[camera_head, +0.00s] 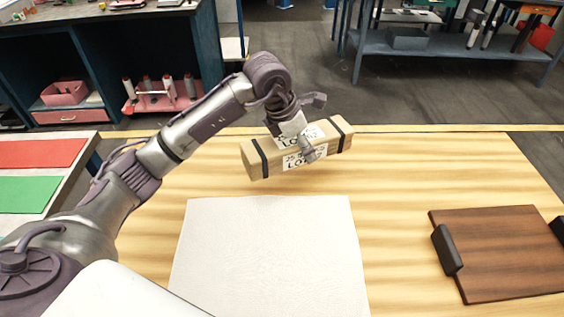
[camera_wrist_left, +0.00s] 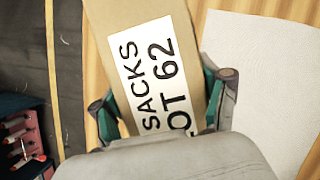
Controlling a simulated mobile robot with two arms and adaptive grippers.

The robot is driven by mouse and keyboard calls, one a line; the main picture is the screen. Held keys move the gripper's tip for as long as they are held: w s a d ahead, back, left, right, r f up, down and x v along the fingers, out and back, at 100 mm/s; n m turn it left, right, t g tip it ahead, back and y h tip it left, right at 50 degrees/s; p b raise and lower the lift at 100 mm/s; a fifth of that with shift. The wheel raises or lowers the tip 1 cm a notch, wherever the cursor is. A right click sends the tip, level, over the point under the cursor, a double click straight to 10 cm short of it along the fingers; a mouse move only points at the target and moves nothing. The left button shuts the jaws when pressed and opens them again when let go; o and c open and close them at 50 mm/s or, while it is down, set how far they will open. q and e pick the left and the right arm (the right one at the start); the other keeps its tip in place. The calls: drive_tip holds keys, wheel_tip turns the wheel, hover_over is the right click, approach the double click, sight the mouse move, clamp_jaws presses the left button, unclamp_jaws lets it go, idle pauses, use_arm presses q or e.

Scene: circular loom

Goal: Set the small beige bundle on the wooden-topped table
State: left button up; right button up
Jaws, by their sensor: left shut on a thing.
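The small beige bundle (camera_head: 250,158) is a long box-like block with two black straps and white labels. In the left wrist view the bundle (camera_wrist_left: 105,20) shows a label reading "SACKS" and "LOT 62". My left gripper (camera_head: 307,143) is shut across its middle, one finger on each side; its fingers also show in the left wrist view (camera_wrist_left: 165,100). The bundle is over the far part of the wooden-topped table (camera_head: 400,180), beyond the white sheet; I cannot tell whether it touches the top. My right gripper is not in view.
A white sheet (camera_head: 270,250) lies on the near middle of the table. A dark brown board with black handles (camera_head: 500,250) lies at the right. Red (camera_head: 40,153) and green (camera_head: 30,193) mats are at the left. Bare wood lies between sheet and board.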

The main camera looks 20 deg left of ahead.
use_arm(q)
drive_tip(key=a+f, duration=0.1)
drive_tip(key=a, duration=0.2)
drive_tip(key=a+f+p, duration=0.1)
drive_tip(key=a+f, duration=0.1)
drive_tip(key=a, duration=0.1)
drive_tip(key=w+a+f, duration=0.1)
drive_tip(key=a+f, duration=0.1)
drive_tip(key=shift+a+p, duration=0.35)
drive_tip(key=shift+a, duration=0.05)
wheel_tip(320, 180, down, 3)
drive_tip(key=shift+f+p, duration=0.2)
drive_tip(key=shift+p, duration=0.4)
drive_tip(key=shift+f, duration=0.35)
drive_tip(key=shift+f, duration=0.1)
drive_tip(key=shift+f, duration=0.15)
drive_tip(key=o, duration=1.6)
